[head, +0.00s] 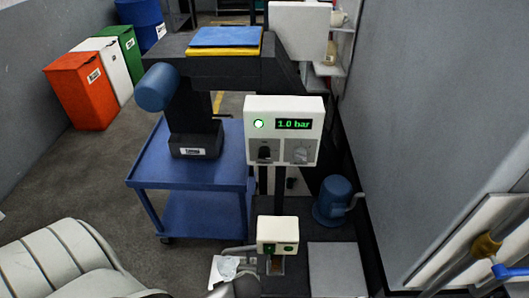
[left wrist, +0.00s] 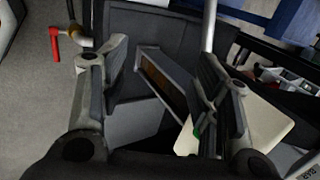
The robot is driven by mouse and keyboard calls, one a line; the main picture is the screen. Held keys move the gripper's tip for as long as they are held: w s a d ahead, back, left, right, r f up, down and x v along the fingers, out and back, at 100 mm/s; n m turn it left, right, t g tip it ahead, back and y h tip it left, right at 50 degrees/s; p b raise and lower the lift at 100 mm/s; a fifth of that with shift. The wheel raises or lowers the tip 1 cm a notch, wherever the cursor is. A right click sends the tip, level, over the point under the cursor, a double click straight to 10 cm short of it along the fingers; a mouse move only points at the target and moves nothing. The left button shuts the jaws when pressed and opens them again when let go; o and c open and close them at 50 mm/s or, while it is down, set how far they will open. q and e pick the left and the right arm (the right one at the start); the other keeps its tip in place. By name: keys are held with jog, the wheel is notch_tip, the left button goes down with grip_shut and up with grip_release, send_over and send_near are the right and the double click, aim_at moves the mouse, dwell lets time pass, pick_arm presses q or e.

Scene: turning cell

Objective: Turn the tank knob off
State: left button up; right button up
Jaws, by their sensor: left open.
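A white control box (head: 283,131) stands upright in the middle of the head view. It has a lit green lamp (head: 259,124) and a display (head: 294,124) reading "1.0 bar". Below these sit two knobs, a dark one (head: 265,153) on the left and a grey one (head: 300,154) on the right; which is the tank knob I cannot read. My left gripper (left wrist: 161,52) is open in the left wrist view, with nothing clearly held between its fingers.
A smaller cream box (head: 277,234) with green controls is below the control box. A blue cart (head: 190,165) stands left, a blue pump-like drum (head: 333,200) right. A grey cabinet wall (head: 440,110) fills the right side. Coloured bins (head: 82,88) stand far left.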

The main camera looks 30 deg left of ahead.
pick_arm(q)
notch_tip(320, 180, up, 9)
jog(key=w+p, duration=0.1)
jog(key=w, duration=0.1)
jog(key=m+t+y+p, duration=0.1)
jog(key=m+t+y, duration=0.4)
jog(key=m+t, duration=1.15)
send_near(264, 158)
jog(key=w+a+r+m+g, duration=0.1)
jog(key=w, duration=0.1)
jog(key=w+a+r+m+g+p, duration=0.1)
jog(key=w+m+g, duration=0.1)
jog(key=w, duration=0.1)
jog(key=w+a+r+m+g, duration=0.1)
jog(key=w+r+m+g, duration=0.1)
jog(key=w, duration=0.1)
jog(key=shift+a+r+g, duration=0.1)
jog(key=shift+a+g, duration=0.1)
jog(key=shift+g, duration=0.05)
jog(key=shift+w, duration=0.1)
pick_arm(e)
jog(key=r, duration=0.1)
jog(key=a+r, duration=0.2)
jog(key=r, duration=0.1)
jog(key=shift+a, duration=0.1)
pick_arm(q)
jog(key=shift+c, duration=0.4)
jog(key=c, duration=0.9)
pick_arm(e)
jog(key=shift+d, duration=0.35)
